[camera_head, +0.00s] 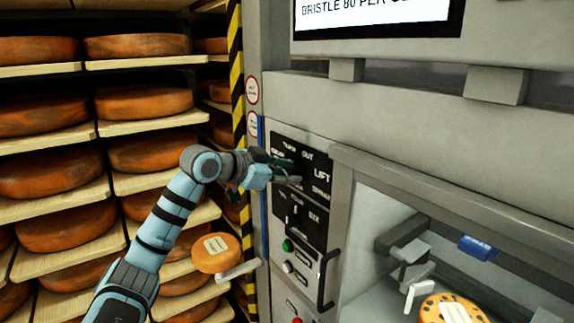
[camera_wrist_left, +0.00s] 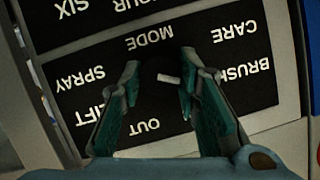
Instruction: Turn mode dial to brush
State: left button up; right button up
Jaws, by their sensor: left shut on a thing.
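The mode dial (camera_wrist_left: 160,70) sits on a black panel (camera_head: 318,152) on the grey machine. It is dark with a short white mark, mostly hidden by my fingers. My left gripper (camera_head: 291,173) reaches it from the left and is shut on it; the wrist view shows its green-padded fingers (camera_wrist_left: 160,84) on either side. In that upside-down view, the white mark extends right, towards the BRUSH label (camera_wrist_left: 245,72). I cannot tell whether it lines up exactly. CARE, SPRAY, LIFT and OUT labels surround the dial. My right gripper is not in view.
Below are a second dial panel (camera_head: 296,216), a green button (camera_head: 287,245) and a black door handle (camera_head: 328,278). A glazed bay at right holds a cheese wheel (camera_head: 450,308). Shelves of cheese wheels (camera_head: 55,174) stand left. A screen (camera_head: 378,14) is above.

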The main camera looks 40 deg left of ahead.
pick_arm(q)
jog(key=shift+n+p, duration=0.3)
dwell(0.4)
jog(key=o, duration=1.1)
jog(key=shift+o, duration=0.2)
notch_tip(320, 180, up, 10)
jog(key=shift+r, duration=0.1)
jog(key=shift+a, duration=0.15)
